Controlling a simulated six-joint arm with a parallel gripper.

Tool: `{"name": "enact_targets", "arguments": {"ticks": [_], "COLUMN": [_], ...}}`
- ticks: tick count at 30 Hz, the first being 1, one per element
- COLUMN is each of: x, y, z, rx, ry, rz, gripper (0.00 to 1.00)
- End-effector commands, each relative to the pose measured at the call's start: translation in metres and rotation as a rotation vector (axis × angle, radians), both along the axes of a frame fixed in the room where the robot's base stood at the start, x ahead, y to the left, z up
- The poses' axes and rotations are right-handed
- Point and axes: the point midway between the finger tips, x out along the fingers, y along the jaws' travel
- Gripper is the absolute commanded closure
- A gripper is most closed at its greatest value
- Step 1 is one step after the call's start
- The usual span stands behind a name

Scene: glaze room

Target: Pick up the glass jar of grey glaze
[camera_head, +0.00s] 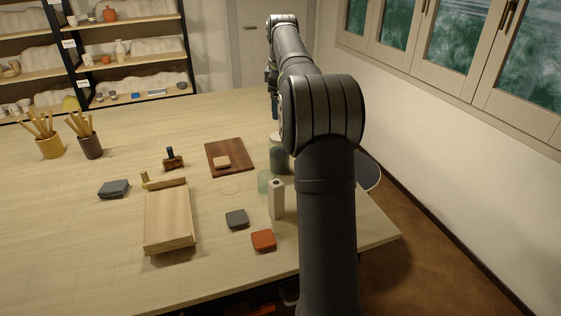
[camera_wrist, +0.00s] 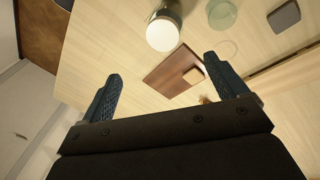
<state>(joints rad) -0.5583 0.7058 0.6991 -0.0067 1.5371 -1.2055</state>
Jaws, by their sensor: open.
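The glass jar of grey glaze (camera_head: 279,160) stands on the table near its right side, with a pale lid on top. My arm partly covers its right edge in the head view. In the wrist view the jar (camera_wrist: 164,32) appears from above, lid towards me, beyond my fingertips and roughly centred between them. My gripper (camera_wrist: 161,67) is open and empty, its two blue-grey fingers spread apart. In the head view my gripper (camera_head: 273,98) is mostly hidden by my arm and is above the table, apart from the jar.
A pale green glass (camera_head: 264,182) and a cream upright block (camera_head: 277,199) stand close in front of the jar. A dark red board (camera_head: 239,152) with a small wooden block (camera_head: 222,162) lies left of it. Grey (camera_head: 237,218) and orange (camera_head: 264,240) pieces lie nearer.

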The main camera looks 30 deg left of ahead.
Motion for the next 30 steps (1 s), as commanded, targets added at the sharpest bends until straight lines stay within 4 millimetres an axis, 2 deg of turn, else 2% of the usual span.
{"name": "enact_targets", "arguments": {"ticks": [6, 12, 16, 20, 23, 30], "x": [0.007, 0.007, 0.006, 0.007, 0.008, 0.013], "y": [0.019, 0.027, 0.028, 0.027, 0.025, 0.022], "z": [0.000, 0.001, 0.000, -0.011, -0.028, -0.079], "rx": [-0.163, -0.246, -0.264, -0.268, -0.268, -0.266], "ry": [0.018, 0.046, 0.057, 0.058, 0.060, 0.060], "rz": [0.443, 0.702, 0.767, 0.776, 0.775, 0.775], "gripper": [0.10, 0.10, 0.10, 0.10, 0.10, 0.10]}}
